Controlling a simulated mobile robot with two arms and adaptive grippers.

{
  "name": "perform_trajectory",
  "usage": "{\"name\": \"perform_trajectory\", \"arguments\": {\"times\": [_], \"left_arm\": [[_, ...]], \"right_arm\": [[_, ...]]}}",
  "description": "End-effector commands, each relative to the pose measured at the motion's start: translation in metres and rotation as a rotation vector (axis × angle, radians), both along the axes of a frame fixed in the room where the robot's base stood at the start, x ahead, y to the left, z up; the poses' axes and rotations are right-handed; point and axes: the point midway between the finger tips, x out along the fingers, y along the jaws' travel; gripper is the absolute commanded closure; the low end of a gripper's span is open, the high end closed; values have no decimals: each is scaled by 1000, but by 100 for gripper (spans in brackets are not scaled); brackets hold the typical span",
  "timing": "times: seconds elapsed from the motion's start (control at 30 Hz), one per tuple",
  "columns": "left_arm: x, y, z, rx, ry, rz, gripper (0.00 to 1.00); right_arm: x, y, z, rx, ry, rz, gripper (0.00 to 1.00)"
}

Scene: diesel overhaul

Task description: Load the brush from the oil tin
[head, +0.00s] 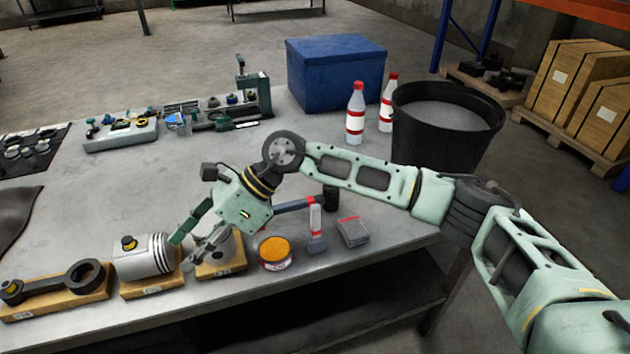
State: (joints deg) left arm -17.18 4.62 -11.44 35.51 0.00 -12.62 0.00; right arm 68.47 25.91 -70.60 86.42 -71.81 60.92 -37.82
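My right gripper (183,254) hangs over the front of the workbench, between a ringed piston (143,256) and a grey cylindrical part. Its fingers look spread apart, with nothing clearly seen between them. A round tin with an orange top (275,251), which looks like the oil tin, stands near the front edge, to the right of the gripper. A slim white and red item with a grey lower end (316,232) is right of the tin; I cannot tell whether it is the brush. My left gripper is out of view.
A connecting rod (50,283) lies on a wooden block at front left. A grey pad stack (353,231) and a hammer (308,202) are near the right arm. Bottles (355,113), a black bucket (446,125) and a blue box (335,72) stand behind. The bench middle is clear.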

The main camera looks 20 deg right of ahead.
Motion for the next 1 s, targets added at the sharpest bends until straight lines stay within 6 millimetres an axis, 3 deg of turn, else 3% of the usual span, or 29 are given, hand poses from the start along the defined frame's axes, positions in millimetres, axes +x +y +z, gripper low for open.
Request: {"name": "perform_trajectory", "arguments": {"times": [0.03,0.1,0.2,0.3,0.4,0.5,0.67,1.0], "left_arm": [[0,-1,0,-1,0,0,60],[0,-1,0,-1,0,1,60],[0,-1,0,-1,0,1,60],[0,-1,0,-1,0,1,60],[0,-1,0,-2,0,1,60],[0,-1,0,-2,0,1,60],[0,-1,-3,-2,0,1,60],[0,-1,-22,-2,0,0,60]], "right_arm": [[20,-36,-5,-152,-75,31,66],[39,-85,-12,-346,-135,68,66],[60,-149,-5,-570,-181,94,66],[73,-199,7,-732,-194,100,66],[79,-231,19,-833,-195,99,66],[81,-247,26,-882,-191,97,66],[81,-251,23,-896,-188,99,66],[80,-250,-8,-892,-189,97,66]]}}
